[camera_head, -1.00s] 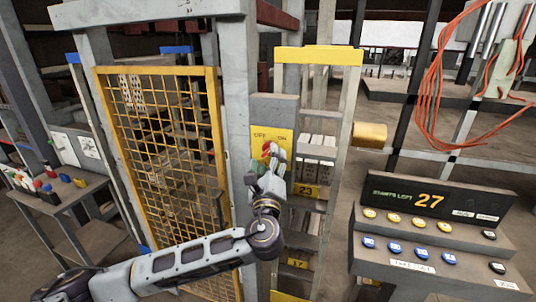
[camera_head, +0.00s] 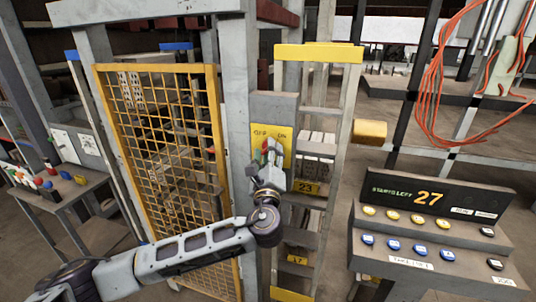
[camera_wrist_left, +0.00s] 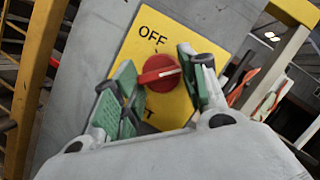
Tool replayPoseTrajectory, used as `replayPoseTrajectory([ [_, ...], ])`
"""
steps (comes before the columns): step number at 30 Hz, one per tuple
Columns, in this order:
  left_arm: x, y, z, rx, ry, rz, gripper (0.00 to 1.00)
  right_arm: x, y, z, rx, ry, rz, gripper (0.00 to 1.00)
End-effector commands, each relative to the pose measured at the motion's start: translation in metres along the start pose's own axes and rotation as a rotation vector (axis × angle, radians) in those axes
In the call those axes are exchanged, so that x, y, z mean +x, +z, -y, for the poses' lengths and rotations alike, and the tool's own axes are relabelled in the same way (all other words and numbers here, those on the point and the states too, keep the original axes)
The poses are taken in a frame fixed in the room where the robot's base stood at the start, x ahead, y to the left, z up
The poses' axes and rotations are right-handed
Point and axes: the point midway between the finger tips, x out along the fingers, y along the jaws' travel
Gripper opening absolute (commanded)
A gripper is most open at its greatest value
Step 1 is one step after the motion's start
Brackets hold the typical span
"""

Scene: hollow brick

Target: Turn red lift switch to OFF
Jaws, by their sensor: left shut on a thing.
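The red lift switch (camera_wrist_left: 158,73) is a round red knob with a pale line across it, on a yellow plate (camera_wrist_left: 190,30) marked OFF. In the head view the yellow plate (camera_head: 287,150) reads OFF at left and ON at right. My left gripper (camera_wrist_left: 155,69), with green finger pads either side of the knob, is shut on it. In the wrist view the knob's line lies nearly level, tilted slightly up at right, and the second label is mostly hidden. My left gripper (camera_head: 267,158) covers much of the knob in the head view. My right gripper is not in view.
A yellow mesh gate (camera_head: 165,170) stands left of the switch post. A yellow-topped rack (camera_head: 318,54) with shelves is just right. A button console (camera_head: 430,235) showing 27 stands at right. A small table (camera_head: 60,198) with coloured knobs is at left.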

Motion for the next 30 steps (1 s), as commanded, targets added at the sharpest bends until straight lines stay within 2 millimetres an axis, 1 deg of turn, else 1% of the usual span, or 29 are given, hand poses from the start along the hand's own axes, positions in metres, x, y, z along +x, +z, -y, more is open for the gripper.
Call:
replayPoseTrajectory([
  [8, 0.000, -0.001, -0.001, -0.018, 0.010, -0.001, 0.19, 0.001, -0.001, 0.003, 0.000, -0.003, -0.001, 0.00],
  [14, -0.001, -0.001, -0.001, -0.073, 0.032, -0.001, 0.19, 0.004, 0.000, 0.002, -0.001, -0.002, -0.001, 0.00],
  [23, -0.001, -0.002, 0.001, -0.237, 0.100, -0.002, 0.19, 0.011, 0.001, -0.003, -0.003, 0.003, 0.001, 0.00],
  [30, -0.001, -0.001, 0.002, -0.420, 0.178, -0.002, 0.19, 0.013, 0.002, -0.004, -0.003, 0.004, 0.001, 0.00],
])
